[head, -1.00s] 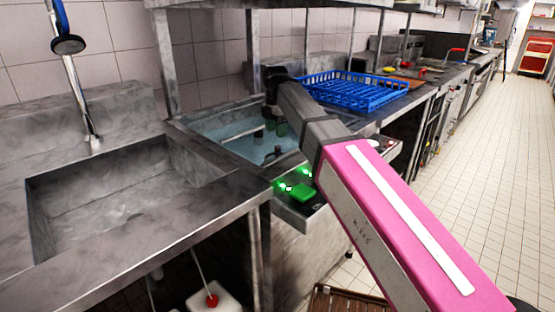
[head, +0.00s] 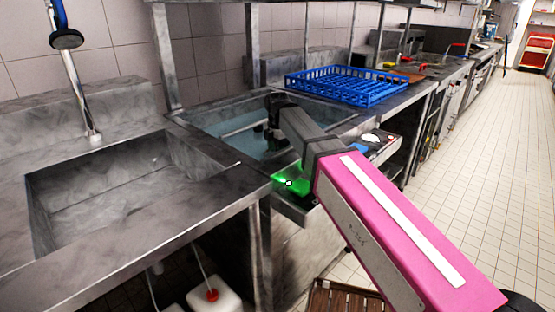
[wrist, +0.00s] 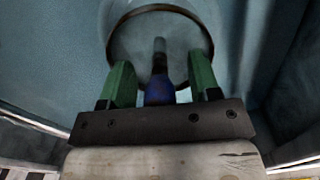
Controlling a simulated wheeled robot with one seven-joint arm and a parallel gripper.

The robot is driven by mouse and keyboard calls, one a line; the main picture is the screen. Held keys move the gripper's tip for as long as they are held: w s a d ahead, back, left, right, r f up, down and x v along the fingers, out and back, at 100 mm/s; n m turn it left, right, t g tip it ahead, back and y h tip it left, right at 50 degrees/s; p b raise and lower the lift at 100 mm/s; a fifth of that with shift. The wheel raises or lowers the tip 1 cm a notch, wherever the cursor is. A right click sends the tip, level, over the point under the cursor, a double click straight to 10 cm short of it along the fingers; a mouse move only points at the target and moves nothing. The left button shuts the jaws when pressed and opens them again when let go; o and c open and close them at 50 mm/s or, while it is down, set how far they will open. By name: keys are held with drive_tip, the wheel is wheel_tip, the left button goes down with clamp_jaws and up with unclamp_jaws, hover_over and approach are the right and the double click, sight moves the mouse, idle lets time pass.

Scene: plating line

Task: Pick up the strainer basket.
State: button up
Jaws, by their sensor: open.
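The strainer basket (wrist: 120,22) shows in the wrist view as a round, dark-rimmed shape inside the blue-grey sink basin. An upright post with a blue part (wrist: 159,92), which looks like its handle, stands in line with the middle of the ring. My gripper (wrist: 160,76) is open, with one green finger on each side of the blue part and small gaps visible between. Whether either finger touches it I cannot tell. In the head view my arm reaches down into the basin (head: 215,118), and my fingers and the basket are hidden.
A blue dish rack (head: 345,86) sits on the counter right of the basin. An empty steel sink (head: 110,190) is at the left, with a hanging spray head (head: 66,39). A small shelf with a green light (head: 289,183) is in front of the basin. Tiled floor is open at the right.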

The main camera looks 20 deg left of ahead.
drive_tip(key=shift+f, duration=0.1)
clamp_jaws()
